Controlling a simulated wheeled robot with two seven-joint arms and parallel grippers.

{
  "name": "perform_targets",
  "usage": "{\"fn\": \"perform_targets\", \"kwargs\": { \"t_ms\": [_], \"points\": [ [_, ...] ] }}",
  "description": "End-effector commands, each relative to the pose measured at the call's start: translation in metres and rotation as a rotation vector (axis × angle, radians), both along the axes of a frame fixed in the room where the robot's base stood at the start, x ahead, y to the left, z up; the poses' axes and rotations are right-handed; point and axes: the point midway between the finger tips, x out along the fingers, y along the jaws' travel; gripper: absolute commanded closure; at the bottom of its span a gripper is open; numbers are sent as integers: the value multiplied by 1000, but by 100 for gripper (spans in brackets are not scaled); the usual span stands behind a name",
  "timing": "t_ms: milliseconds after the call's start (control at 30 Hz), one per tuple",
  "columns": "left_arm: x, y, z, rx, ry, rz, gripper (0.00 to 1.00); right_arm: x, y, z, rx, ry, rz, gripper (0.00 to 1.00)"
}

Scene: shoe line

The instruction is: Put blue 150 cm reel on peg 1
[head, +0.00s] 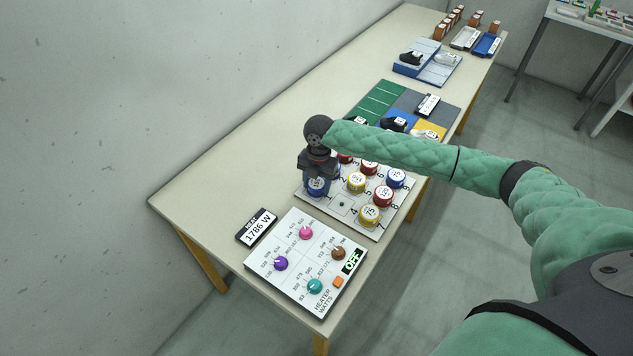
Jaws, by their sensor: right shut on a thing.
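My right gripper (317,173) points down at the left edge of the white peg board (325,206). It is shut on a blue reel (317,189) with a white label; the label is too small to read surely. I cannot tell whether the reel is on a peg or just above the board. Beside it, one peg place (341,205) is bare. Other reels stand on the board: a yellow reel (356,183), a second yellow reel (369,216), a red reel (383,197) and another blue reel (395,179). My gripper and arm hide part of the back row. My left gripper is not in view.
A heater panel (290,288) with coloured knobs lies in front of the board, with a "1786 W" display (257,227) beside it. Behind are coloured mats (378,102) with shoes, a blue-and-white stand (420,60) and trays (487,45). The table's left strip is clear.

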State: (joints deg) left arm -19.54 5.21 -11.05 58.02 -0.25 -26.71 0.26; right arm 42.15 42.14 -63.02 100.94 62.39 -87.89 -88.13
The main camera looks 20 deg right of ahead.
Motion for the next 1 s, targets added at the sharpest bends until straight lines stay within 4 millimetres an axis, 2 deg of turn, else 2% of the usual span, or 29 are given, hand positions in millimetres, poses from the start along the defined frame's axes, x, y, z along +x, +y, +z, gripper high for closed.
{"fn": "perform_targets", "kwargs": {
  "t_ms": [33, 133, 433, 567, 667, 800, 1000],
  "points": [
    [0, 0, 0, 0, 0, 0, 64, 0, 0, -1, 0, 0, 0, 47],
    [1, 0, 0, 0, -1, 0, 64, 0, 0, -1, 0, 0, 0, 27],
    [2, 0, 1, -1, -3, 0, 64, 0, 0, 0, 0, 0, 0, 27],
    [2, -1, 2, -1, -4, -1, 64, 0, 0, 7, -1, -1, 0, 27],
    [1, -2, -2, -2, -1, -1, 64, 1, 0, 14, 0, -2, 1, 27],
    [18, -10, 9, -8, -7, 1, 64, 3, -2, 33, 0, -4, 1, 27],
    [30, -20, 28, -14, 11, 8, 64, 6, -4, 61, 0, -3, 1, 27]
  ]
}}
